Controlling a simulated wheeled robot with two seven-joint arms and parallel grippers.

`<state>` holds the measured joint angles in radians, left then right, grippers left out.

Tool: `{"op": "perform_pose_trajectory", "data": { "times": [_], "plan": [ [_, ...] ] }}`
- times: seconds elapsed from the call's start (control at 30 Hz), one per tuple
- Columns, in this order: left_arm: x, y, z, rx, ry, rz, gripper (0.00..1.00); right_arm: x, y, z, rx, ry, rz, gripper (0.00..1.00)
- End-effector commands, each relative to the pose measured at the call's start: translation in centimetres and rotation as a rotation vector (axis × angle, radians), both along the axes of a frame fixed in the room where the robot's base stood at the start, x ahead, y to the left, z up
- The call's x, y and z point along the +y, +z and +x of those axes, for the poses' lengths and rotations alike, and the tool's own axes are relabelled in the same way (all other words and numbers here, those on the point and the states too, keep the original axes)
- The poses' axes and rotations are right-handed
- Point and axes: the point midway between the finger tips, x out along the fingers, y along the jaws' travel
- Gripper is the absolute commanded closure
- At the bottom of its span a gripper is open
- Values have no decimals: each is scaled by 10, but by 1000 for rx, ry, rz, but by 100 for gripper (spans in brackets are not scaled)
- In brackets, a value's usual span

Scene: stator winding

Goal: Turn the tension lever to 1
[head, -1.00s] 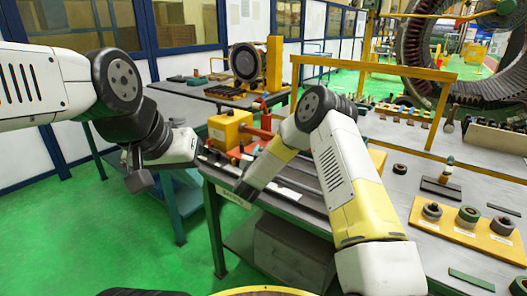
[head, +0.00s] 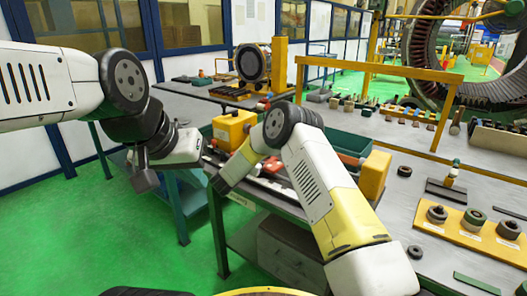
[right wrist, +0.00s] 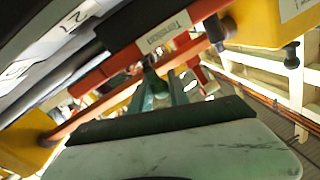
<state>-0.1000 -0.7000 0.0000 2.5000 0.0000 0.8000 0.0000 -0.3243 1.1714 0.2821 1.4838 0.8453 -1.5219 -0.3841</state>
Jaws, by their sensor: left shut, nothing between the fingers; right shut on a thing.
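The tension device shows in the head view as a yellow box (head: 232,128), a second yellow block (head: 374,175) and a red bar (head: 350,160) between them. My right arm hides much of it. In the right wrist view a red block (right wrist: 118,65) carries a "Tension" label (right wrist: 165,32). My right gripper (right wrist: 163,88) is shut on a dark, thin part below that label, apparently the tension lever (right wrist: 150,68); its setting cannot be read. My left gripper (head: 143,181) is shut and empty, left of the bench.
A white number card (right wrist: 75,20) shows partly in the right wrist view. A yellow tray (head: 465,230) with several rings lies at the right of the bench. A yellow frame (head: 375,72) stands behind. Green floor (head: 80,235) is clear at left.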

Motion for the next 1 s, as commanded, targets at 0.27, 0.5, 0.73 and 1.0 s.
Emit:
{"op": "perform_pose_trajectory", "data": {
  "times": [0.27, 0.5, 0.73, 1.0],
  "plan": [
    [0, 0, 0, 0, 0, 0, 100, 1, 0, 0, -1, 2, 1, 57],
    [0, 0, 0, 0, 0, 0, 100, 0, 0, 0, 0, 1, 0, 57],
    [0, 0, 0, 0, 0, 0, 100, 12, 0, -21, 2, 5, 0, 57],
    [0, 0, 0, 0, 0, 0, 100, 32, 0, -59, 1, 3, 0, 57]
  ]
}}
